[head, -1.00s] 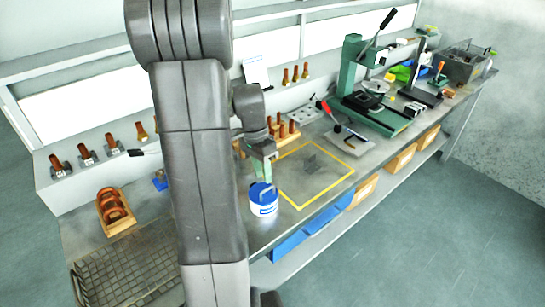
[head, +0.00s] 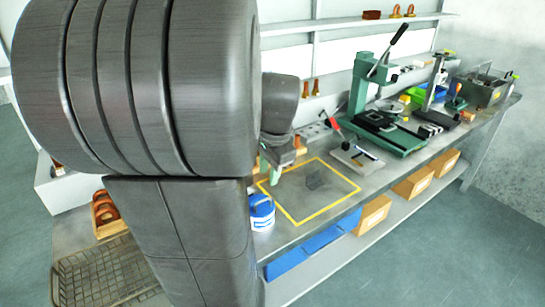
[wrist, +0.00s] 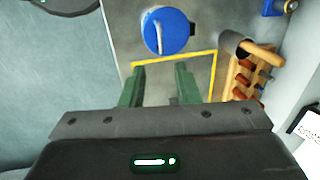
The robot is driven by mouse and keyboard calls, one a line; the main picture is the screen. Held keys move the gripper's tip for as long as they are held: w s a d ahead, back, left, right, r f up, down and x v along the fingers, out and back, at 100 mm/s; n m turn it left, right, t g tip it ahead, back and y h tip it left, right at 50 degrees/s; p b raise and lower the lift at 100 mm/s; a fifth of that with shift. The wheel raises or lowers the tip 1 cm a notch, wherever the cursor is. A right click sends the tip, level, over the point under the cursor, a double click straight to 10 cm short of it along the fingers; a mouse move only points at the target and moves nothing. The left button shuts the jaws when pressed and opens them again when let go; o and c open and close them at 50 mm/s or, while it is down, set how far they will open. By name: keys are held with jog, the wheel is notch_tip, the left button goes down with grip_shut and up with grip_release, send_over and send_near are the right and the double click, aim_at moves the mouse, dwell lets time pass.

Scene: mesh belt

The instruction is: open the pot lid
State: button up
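The white pot (head: 262,222) with a blue lid (head: 261,199) stands on the bench by the yellow outlined square, partly hidden by my arm in the head view. In the wrist view the round blue lid (wrist: 178,32) shows from above, with a pale-edged handle (wrist: 158,36) across it. The lid sits on the pot. My gripper (wrist: 160,86) has two green fingers spread apart with nothing between them. The lid lies beyond the fingertips, apart from them. In the head view my gripper (head: 275,176) is just behind and right of the pot.
A wooden rack (wrist: 236,78) with several red-brown pieces and a wooden-handled tool (wrist: 262,55) lie right of the lid in the wrist view. A green press (head: 385,125) stands farther along the bench. The yellow square (head: 310,190) is mostly clear. A wire basket (head: 105,272) is front left.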

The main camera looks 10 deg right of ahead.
jog(key=shift+s+d+r, duration=0.1)
jog(key=shift+s+r, duration=0.1)
jog(key=shift+r, duration=0.9)
jog(key=shift+s+r, duration=0.2)
jog(key=shift+r, duration=0.9)
